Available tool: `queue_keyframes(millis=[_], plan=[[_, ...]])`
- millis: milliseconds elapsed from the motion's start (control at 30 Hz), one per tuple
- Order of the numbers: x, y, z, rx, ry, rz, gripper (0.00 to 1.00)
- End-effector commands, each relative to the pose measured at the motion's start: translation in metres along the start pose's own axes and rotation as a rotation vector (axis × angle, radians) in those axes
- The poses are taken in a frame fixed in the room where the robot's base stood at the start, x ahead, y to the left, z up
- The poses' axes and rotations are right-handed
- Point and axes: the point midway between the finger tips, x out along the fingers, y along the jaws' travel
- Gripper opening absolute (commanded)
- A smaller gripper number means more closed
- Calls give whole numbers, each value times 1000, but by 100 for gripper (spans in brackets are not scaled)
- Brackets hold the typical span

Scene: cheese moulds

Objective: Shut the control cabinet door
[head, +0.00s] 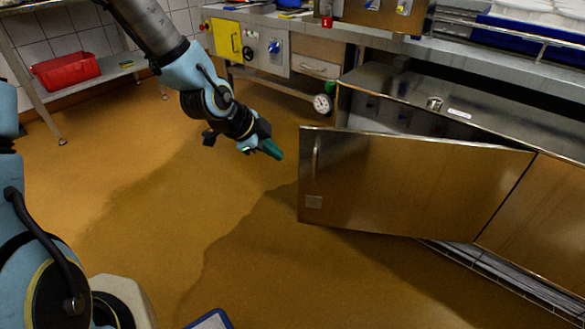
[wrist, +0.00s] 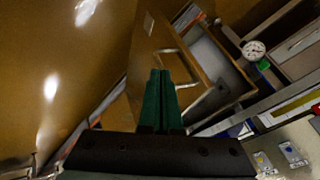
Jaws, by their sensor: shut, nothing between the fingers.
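The control cabinet door (head: 410,185) is a brown, shiny panel. It stands open, swung out from the steel cabinet (head: 470,115), with its hinge side at the right. A vertical bar handle (head: 316,158) is near its free left edge, above a small square plate. My gripper (head: 273,151) is left of that free edge, apart from it in the head view, with its green fingers shut and empty. In the wrist view the shut fingers (wrist: 160,98) point toward a brown panel with a metal handle (wrist: 183,62); I cannot tell the gap there.
A round gauge (head: 322,103) sits behind the door's free edge, below a counter with drawers and a yellow panel (head: 226,40). A red bin (head: 66,72) is on a shelf at the left. Brown floor (head: 150,170) is open around my gripper.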

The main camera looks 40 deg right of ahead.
Motion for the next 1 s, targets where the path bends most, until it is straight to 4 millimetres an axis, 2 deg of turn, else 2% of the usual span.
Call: queue_keyframes(millis=[167, 600, 733, 1000], plan=[[20, 1, -3, 11, 8, 1, 0], [106, 0, -2, 7, 5, 1, 0], [112, -21, -2, 6, 5, -3, 0], [118, -35, -2, 7, 3, 0, 0]])
